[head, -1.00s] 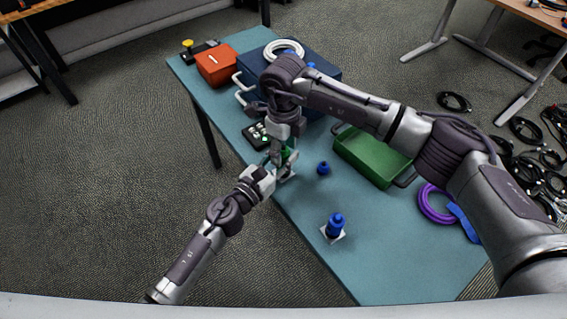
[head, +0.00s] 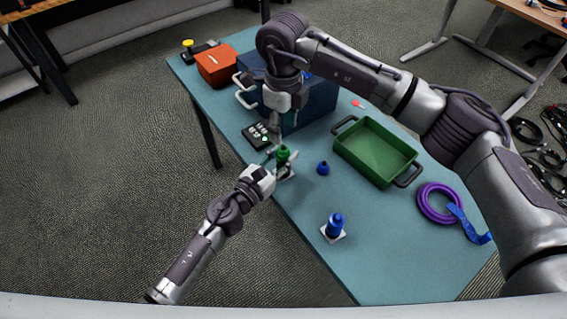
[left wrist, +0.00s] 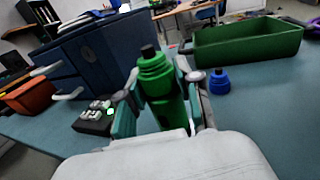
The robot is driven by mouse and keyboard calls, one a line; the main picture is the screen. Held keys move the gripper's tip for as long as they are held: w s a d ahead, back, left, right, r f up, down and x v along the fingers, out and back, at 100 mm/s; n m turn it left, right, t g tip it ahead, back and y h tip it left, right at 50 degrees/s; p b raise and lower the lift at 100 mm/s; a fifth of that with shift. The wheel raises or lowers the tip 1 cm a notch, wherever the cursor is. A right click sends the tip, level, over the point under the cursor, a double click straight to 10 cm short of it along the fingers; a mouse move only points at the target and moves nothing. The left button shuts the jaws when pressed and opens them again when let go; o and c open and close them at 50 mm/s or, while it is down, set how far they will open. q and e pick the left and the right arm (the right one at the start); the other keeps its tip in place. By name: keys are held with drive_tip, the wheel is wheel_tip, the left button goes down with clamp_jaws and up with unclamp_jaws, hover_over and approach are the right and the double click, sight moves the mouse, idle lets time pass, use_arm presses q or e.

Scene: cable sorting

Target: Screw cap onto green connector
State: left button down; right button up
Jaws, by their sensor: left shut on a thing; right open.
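The green connector (head: 283,158) stands upright at the table's left edge. In the left wrist view its green body (left wrist: 166,108) is between my left fingers, with a wider ribbed green part (left wrist: 155,75) on top and a dark tip above it. This upper part looks like the cap seated on the body; how tight it is cannot be seen. No separate green cap lies in view. My left gripper (head: 273,160) is shut on the connector from the lower left. My right gripper (head: 275,122) is open, above and apart from the connector, and is not visible in the left wrist view.
A blue cap (head: 323,168) and a blue connector on a white base (head: 335,227) stand to the right. A black button box (head: 256,137) is close behind. A blue toolbox (head: 318,100), green tray (head: 345,158) and purple cable (head: 424,212) are farther off.

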sight(284, 146)
drive_tip(key=shift+f, duration=0.1)
drive_tip(key=shift+f, duration=4)
drive_tip(key=shift+c, duration=0.2)
clamp_jaws()
drive_tip(key=shift+o, duration=0.7)
unclamp_jaws()
drive_tip(key=shift+r, duration=0.1)
drive_tip(key=shift+r, duration=2.2)
